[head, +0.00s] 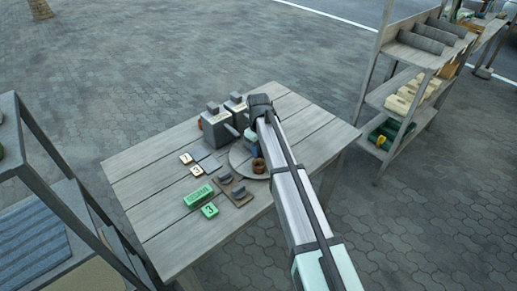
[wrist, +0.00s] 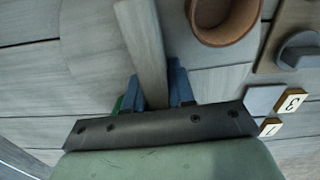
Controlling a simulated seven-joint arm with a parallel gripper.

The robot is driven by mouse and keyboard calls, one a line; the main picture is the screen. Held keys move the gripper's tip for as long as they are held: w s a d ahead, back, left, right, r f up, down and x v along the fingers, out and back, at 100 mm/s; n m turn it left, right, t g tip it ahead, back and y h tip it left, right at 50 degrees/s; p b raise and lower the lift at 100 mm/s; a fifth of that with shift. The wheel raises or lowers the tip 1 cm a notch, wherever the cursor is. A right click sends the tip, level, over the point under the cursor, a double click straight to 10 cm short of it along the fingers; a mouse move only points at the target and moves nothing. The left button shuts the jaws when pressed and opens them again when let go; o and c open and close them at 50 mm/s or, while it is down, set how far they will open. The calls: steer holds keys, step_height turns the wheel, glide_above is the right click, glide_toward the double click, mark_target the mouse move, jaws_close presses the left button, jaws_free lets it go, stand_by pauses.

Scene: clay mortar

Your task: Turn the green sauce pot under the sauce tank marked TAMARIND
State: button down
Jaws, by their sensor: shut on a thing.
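The round grey turntable (head: 240,160) lies on the wooden table, partly under my arm in the head view. A brown pot (head: 259,165) sits on it and shows large in the wrist view (wrist: 220,15). My gripper (wrist: 156,85) has its blue fingers shut on a grey bar (wrist: 143,40) over the disc. A sliver of green (wrist: 122,104) shows behind the left finger; I cannot tell if it is the green pot. Two grey sauce tanks (head: 216,130) stand behind the disc; their markings are too small to read.
Number tiles (head: 191,164), a green sign block (head: 198,196), a green number block (head: 209,210) and a board with grey knobs (head: 233,191) lie left of and in front of the disc. Shelves stand left and right (head: 415,85). The table's right side is clear.

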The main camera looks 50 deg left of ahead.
stand_by(0.4)
steer(key=c, duration=1)
jaws_free()
steer(key=shift+c, duration=0.2)
step_height(320, 180, up, 14)
steer(key=shift+f, duration=0.1)
